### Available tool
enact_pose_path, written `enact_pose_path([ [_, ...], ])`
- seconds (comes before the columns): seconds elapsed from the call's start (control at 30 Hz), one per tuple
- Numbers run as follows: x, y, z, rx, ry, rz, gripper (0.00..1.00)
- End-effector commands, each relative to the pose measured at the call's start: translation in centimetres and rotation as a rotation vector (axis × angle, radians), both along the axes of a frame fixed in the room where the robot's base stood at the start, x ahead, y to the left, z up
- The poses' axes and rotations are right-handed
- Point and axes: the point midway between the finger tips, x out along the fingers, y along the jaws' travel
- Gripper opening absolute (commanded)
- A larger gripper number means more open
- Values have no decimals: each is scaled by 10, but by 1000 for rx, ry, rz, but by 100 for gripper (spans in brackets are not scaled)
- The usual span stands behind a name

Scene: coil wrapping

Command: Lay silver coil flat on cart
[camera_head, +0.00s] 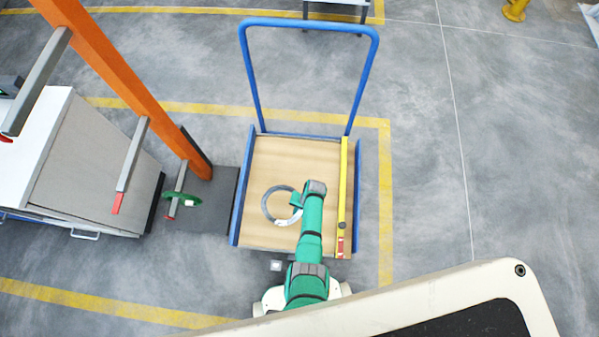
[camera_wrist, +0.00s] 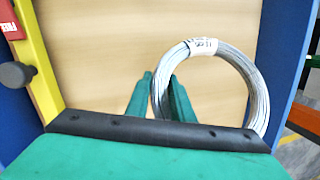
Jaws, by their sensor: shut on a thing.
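The silver coil (camera_head: 268,205) is a ring of wire with a white label, seen over the wooden deck of the blue-framed cart (camera_head: 285,165). In the wrist view the coil (camera_wrist: 262,80) stands out to the right of the fingers, its label at the top. My gripper (camera_wrist: 160,80) is shut on the coil's left side, with one finger on each side of the wire. In the head view my gripper (camera_head: 297,199) is at the coil's right edge, over the deck. I cannot tell whether the coil touches the deck.
A yellow level-like bar (camera_head: 343,195) runs along the deck's right side. The cart's blue handle (camera_head: 308,25) rises at the far end. An orange post (camera_head: 130,80) with arms stands at the left, a green coil (camera_head: 180,198) on one arm. A white cabinet (camera_head: 85,165) is beside it.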

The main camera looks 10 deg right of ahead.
Motion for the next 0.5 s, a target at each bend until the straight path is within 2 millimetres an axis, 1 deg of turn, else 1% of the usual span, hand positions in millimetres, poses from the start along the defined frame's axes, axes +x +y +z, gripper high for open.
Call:
enact_pose_path([
  [0.3,1,-1,-27,2,0,-1,0],
  [0.5,1,0,-37,1,0,-1,0],
])
